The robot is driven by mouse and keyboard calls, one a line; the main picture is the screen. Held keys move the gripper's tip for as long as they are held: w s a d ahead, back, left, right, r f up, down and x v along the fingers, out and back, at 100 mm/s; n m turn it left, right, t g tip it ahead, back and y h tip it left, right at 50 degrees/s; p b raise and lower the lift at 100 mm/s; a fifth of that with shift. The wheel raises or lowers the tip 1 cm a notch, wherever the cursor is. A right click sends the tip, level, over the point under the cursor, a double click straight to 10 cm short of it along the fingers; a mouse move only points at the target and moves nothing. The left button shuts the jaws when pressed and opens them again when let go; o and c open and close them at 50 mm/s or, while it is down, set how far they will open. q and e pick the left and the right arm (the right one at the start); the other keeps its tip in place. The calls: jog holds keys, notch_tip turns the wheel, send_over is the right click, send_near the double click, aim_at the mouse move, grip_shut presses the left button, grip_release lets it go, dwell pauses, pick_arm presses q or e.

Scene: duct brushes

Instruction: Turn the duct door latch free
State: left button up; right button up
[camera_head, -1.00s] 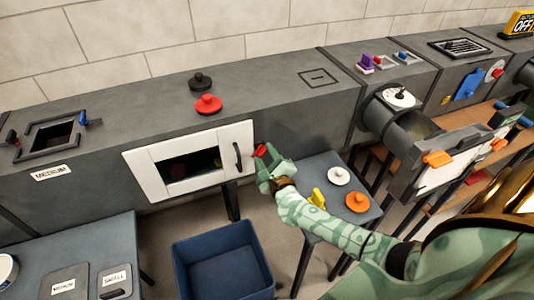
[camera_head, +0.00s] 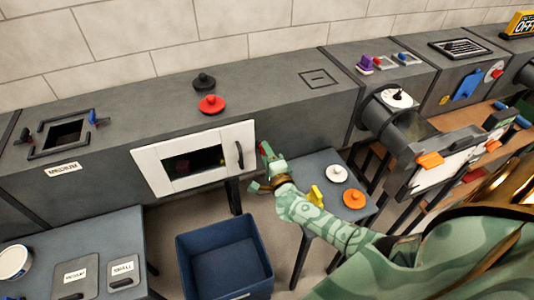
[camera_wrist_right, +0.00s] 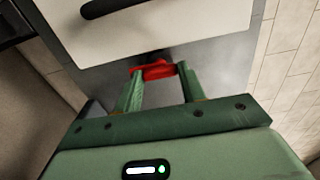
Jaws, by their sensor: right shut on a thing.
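The white duct door (camera_head: 150,170) lies flush in the front of the grey duct, with a dark window and a black handle (camera_head: 239,154) on its right side. The red latch (camera_head: 264,148) is just right of the door's edge. My right gripper (camera_head: 267,157) is at the latch and covers part of it. In the right wrist view the red latch (camera_wrist_right: 153,70) sits between the fingertips, which are shut on it, below the white door panel (camera_wrist_right: 165,28). My left gripper is not in view.
A blue bin (camera_head: 225,258) stands on the floor below the door. A small table (camera_head: 318,162) below my right forearm holds white, orange and yellow brush parts. Red (camera_head: 211,104) and black (camera_head: 203,82) knobbed discs lie on the duct top.

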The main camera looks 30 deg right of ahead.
jog(key=shift+f, duration=0.1)
dwell(0.4)
jog(key=o, duration=1)
jog(key=p+v, duration=0.3)
jog(key=v, duration=1.3)
jog(key=shift+s, duration=0.2)
